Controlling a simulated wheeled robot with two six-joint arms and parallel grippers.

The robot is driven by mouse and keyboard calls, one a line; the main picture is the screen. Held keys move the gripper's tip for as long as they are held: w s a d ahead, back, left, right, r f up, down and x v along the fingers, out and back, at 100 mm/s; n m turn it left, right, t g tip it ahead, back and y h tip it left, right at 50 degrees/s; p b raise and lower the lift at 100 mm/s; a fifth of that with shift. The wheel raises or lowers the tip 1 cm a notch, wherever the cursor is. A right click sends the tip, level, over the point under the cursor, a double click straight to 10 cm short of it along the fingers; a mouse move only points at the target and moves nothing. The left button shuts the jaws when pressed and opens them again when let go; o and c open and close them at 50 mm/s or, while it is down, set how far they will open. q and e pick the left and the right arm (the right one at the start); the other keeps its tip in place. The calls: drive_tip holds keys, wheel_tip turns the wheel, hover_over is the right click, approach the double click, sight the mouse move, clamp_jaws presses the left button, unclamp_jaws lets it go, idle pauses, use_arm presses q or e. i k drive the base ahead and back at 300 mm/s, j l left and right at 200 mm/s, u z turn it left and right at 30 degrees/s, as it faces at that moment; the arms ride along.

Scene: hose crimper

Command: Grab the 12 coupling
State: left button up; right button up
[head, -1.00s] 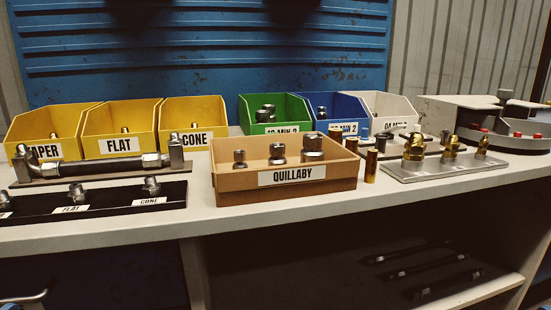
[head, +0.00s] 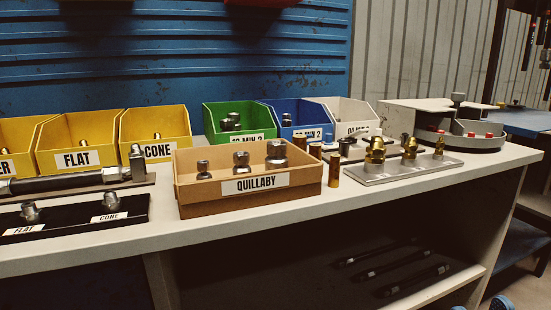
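Several steel couplings stand in three places. The brown QUILLABY box (head: 250,203) holds a small coupling (head: 203,169), a middle one (head: 241,163) and a larger one (head: 276,154). The green bin (head: 240,112) holds dark metal couplings (head: 231,121), and its label seems to read "12 MIN 2", partly hidden by the brown box. The blue bin (head: 300,108) and the white bin (head: 348,112) beside it have similar, partly covered labels. I cannot tell which single piece is the 12 coupling. Neither of my grippers is in view.
Yellow bins (head: 78,143) stand at the left behind a hose assembly (head: 70,183) and a black rack (head: 75,222). A metal plate with brass fittings (head: 408,168) and a grey machine (head: 455,125) are at the right. The bench's front strip (head: 240,228) is clear.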

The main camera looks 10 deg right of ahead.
sight(277, 160)
drive_tip(key=z, duration=1.4)
drive_tip(key=k+j+z, duration=0.8)
drive_tip(key=z, duration=0.15)
drive_tip(key=k, duration=0.05)
